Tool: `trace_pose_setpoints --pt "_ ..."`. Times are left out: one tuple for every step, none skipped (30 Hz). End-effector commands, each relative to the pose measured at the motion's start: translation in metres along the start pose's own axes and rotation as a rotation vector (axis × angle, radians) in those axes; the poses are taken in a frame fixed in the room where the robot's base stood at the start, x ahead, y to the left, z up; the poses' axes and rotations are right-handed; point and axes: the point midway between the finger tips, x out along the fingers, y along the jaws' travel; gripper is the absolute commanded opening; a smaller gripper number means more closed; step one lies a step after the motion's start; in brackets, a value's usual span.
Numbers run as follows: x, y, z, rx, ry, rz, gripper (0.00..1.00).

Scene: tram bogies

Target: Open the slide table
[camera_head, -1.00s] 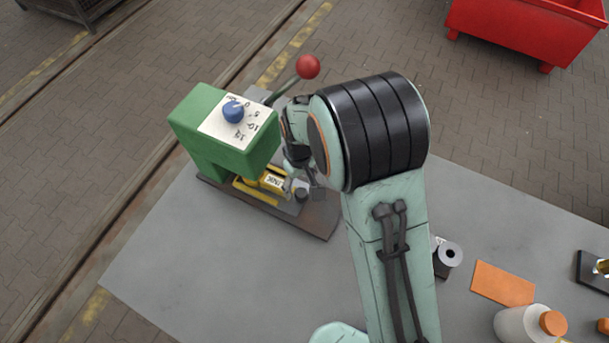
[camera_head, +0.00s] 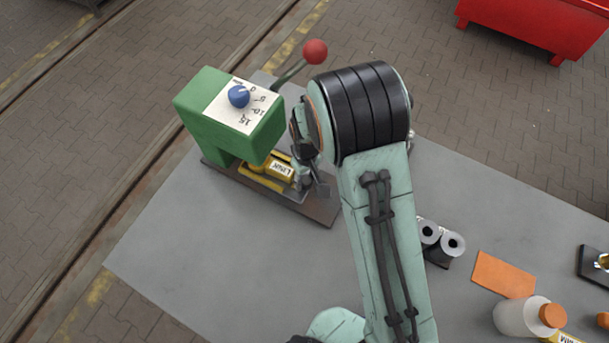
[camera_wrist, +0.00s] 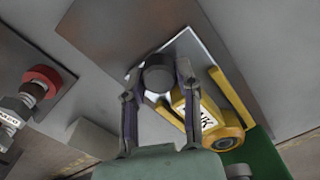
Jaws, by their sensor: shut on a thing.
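The green press (camera_head: 225,130) stands at the left of the grey bench, with a blue dial (camera_head: 238,96) and a red-ball lever (camera_head: 315,51). At its foot is the slide table, a bright metal plate (camera_wrist: 185,48) with yellow fittings around it. A yellow link part (camera_head: 281,170) lies on it, partly under the press head. A dark round knob (camera_wrist: 157,74) stands at the plate's near end. My gripper (camera_wrist: 157,82) has its fingers on both sides of the knob and is shut on it. In the head view my gripper (camera_head: 308,175) hides the knob.
The press sits on a dark base plate (camera_head: 318,212). To the right on the bench are grey rollers (camera_head: 453,245), an orange sheet (camera_head: 503,275) and a white bottle (camera_head: 520,317). A red bin (camera_head: 535,25) stands beyond. The bench front left is clear.

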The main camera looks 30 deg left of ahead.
Motion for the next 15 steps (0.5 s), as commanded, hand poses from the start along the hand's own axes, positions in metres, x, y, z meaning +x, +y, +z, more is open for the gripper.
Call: trace_pose_setpoints --pt "0.000 0.004 0.008 0.006 -0.005 0.000 0.00" --pt "0.000 0.007 0.013 0.006 -0.005 0.000 0.00" --pt "0.000 0.011 0.022 0.008 -0.007 0.000 0.00" --pt "0.000 0.015 0.029 0.009 -0.007 0.000 0.00" --pt "0.000 0.018 0.037 0.010 -0.008 0.000 0.00" --pt "0.000 0.024 0.048 0.010 -0.007 0.000 0.00" --pt "0.000 0.028 0.057 0.011 -0.008 0.000 0.00" --pt "0.000 0.031 0.064 0.011 -0.007 0.000 0.00" --pt "0.000 0.036 0.074 0.011 -0.008 0.000 0.00" --pt "0.000 0.039 0.081 0.010 -0.007 0.001 0.00" --pt "0.000 0.042 0.087 0.011 -0.007 0.000 0.00" --pt "0.000 0.046 0.095 0.011 -0.007 0.001 0.00" --pt "0.000 0.048 0.100 0.009 -0.006 0.002 0.00" --pt "0.000 0.050 0.103 0.009 -0.006 0.002 0.00" --pt "0.000 0.052 0.108 0.008 -0.006 0.001 0.00"
